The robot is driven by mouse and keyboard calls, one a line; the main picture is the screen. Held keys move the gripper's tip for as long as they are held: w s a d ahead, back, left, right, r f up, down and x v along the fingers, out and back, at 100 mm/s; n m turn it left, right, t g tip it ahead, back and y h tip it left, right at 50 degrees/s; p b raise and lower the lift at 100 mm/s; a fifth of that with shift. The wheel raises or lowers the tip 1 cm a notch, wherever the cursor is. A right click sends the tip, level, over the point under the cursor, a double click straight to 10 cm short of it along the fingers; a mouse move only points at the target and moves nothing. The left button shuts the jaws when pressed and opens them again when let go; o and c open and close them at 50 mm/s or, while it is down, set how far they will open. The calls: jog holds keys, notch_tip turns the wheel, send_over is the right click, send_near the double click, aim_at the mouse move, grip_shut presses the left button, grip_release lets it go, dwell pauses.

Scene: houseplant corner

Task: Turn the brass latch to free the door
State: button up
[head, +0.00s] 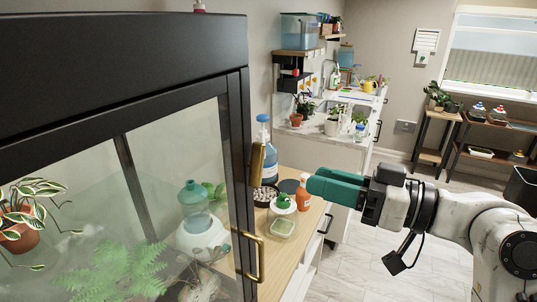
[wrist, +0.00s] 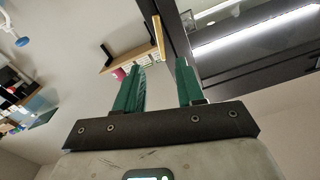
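The brass latch (head: 256,165) is an upright, slightly tilted bar on the edge of the black-framed glass door (head: 238,150). In the wrist view the latch (wrist: 158,37) shows just beyond the fingertips, beside a dark frame. My gripper (head: 309,186) has teal fingers pointing left at the latch from the right, with a gap between in the head view. In the wrist view the fingers of my gripper (wrist: 161,66) stand apart with nothing between them. The latch is not touched. A brass handle (head: 260,256) is lower on the door.
Potted plants (head: 17,230) and a fern (head: 110,268) are behind the glass. Floor at right is clear.

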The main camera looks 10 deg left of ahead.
aim_at(263, 166)
jog(key=p+x, duration=0.3)
jog(key=x, duration=0.6)
jog(key=shift+x, duration=0.8)
jog(key=shift+f, duration=0.1)
grip_shut()
